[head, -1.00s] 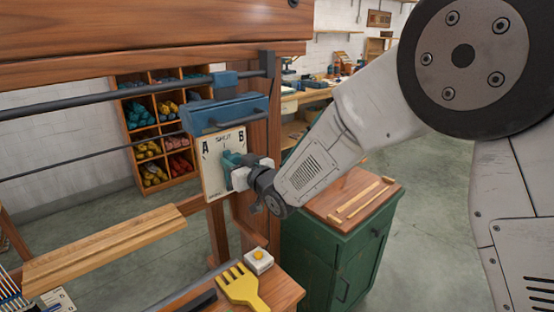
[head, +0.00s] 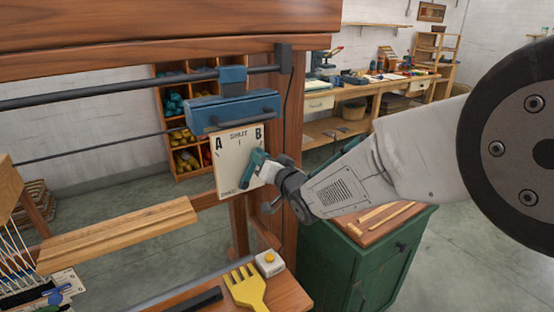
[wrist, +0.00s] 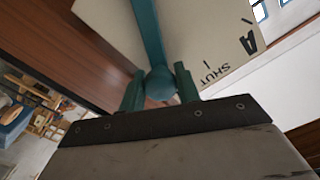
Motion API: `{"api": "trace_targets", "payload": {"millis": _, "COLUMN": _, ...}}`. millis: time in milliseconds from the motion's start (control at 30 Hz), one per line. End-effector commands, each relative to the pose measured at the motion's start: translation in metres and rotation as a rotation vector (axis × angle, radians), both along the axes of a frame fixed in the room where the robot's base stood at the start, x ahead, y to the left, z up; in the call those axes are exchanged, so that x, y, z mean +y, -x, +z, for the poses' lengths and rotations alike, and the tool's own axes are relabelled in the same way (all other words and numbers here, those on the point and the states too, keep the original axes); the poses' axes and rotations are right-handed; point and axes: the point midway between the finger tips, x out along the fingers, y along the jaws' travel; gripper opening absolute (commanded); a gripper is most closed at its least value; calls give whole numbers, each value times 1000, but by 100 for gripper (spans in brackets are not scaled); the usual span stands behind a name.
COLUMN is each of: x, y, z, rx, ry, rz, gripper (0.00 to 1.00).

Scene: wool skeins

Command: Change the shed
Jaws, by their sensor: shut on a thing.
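A cream plate (head: 230,165) marked A, SHUT and B hangs under a blue block on the loom's right post. My gripper (head: 256,172) is in front of the plate's right half, just below the B. In the wrist view, my gripper (wrist: 159,88) is shut on the round knob (wrist: 160,80) of a teal lever (wrist: 148,30). The lever's arm runs up out of the wrist view. The A and SHUT on the plate (wrist: 215,50) show there, but not the B. The lever's pivot is hidden in the head view.
A blue block (head: 232,110) sits above the plate. A wooden beam (head: 120,235) runs to the left. A green cabinet (head: 345,265) stands at the right, under my arm.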

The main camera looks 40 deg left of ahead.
Motion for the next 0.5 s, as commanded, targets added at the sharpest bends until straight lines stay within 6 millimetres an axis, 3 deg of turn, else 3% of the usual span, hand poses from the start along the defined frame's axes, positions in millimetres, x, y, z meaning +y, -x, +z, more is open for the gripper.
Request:
{"api": "trace_targets", "payload": {"millis": 333, "x": 1, "y": 2, "z": 0, "rx": 2, "ry": -1, "rz": 3, "gripper": 0}}
{"api": "trace_targets", "payload": {"millis": 367, "x": 1, "y": 2, "z": 0, "rx": 2, "ry": -1, "rz": 3, "gripper": 38}}
{"api": "trace_targets", "payload": {"millis": 400, "x": 1, "y": 1, "z": 0, "rx": 2, "ry": -1, "rz": 3, "gripper": 49}}
{"api": "trace_targets", "payload": {"millis": 433, "x": 1, "y": 1, "z": 0, "rx": 2, "ry": -1, "rz": 2, "gripper": 54}}
{"api": "trace_targets", "payload": {"millis": 500, "x": 0, "y": 0, "z": 0, "rx": 1, "ry": -1, "rz": 1, "gripper": 54}}
